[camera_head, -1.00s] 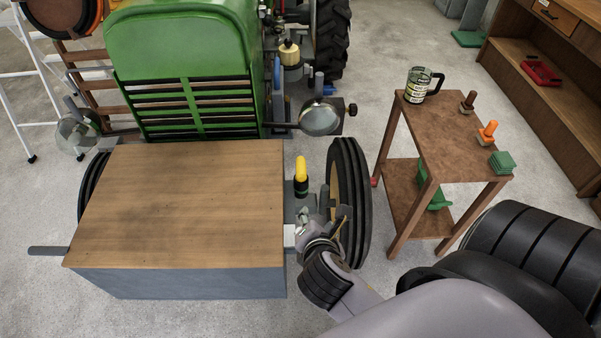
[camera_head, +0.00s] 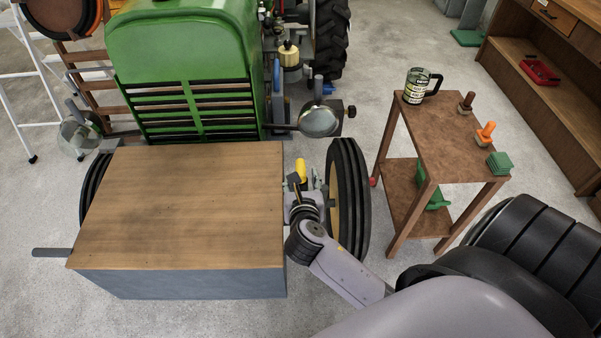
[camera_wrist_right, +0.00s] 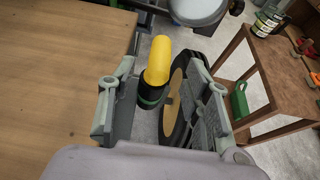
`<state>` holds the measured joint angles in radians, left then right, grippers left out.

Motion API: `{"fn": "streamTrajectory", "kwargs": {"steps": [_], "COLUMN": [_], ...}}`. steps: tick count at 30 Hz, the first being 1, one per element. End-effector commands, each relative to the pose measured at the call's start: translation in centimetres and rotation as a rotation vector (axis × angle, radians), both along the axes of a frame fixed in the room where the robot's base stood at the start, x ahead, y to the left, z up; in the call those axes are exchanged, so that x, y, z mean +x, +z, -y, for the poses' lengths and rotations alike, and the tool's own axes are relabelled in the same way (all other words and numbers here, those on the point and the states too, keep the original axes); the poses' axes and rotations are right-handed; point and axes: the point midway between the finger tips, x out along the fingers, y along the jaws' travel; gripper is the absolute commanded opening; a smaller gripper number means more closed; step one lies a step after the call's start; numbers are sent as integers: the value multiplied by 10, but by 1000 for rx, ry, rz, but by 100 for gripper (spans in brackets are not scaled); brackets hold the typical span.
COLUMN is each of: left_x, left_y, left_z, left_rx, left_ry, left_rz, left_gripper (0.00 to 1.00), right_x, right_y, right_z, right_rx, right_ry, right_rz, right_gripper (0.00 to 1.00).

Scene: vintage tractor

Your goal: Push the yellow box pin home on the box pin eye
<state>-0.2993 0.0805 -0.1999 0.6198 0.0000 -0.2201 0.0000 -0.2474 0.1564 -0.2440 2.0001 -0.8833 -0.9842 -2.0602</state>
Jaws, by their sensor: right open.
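The box pin has a yellow handle (camera_head: 301,170) that stands up beside the right edge of the wooden-topped box (camera_head: 180,200). In the right wrist view the yellow pin (camera_wrist_right: 158,62) has a dark lower part with a green ring, and it stands between the spread fingers. My right gripper (camera_head: 304,185) is open, with one finger on either side of the pin. I cannot tell whether either finger touches it. The box pin eye is hidden behind the gripper and the pin. My left gripper is not in view.
A black tractor wheel (camera_head: 348,200) stands close to the right of the gripper. The green tractor (camera_head: 180,45) and a round lamp (camera_head: 318,121) are behind.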

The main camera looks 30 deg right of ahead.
Motion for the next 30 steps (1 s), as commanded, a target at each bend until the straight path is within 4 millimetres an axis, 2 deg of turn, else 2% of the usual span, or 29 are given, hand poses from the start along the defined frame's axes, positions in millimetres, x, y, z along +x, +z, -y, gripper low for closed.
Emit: {"fn": "streamTrajectory", "kwargs": {"steps": [8, 13, 18, 26, 30], "left_x": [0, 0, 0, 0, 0], "left_y": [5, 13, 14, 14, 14], "left_z": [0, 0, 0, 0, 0], "left_rx": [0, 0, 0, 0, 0], "left_ry": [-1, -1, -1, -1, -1], "left_rz": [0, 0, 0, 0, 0], "left_gripper": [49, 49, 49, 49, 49], "right_x": [17, 38, 52, 54, 54], "right_y": [-7, -13, -23, -24, -24], "right_z": [11, 23, 31, 32, 32], "right_rx": [1, 2, 2, 3, 3], "right_ry": [-1, -3, -2, 0, 0], "right_rz": [-1, 0, -1, -1, -1], "right_gripper": [45, 45, 45, 45, 36]}}
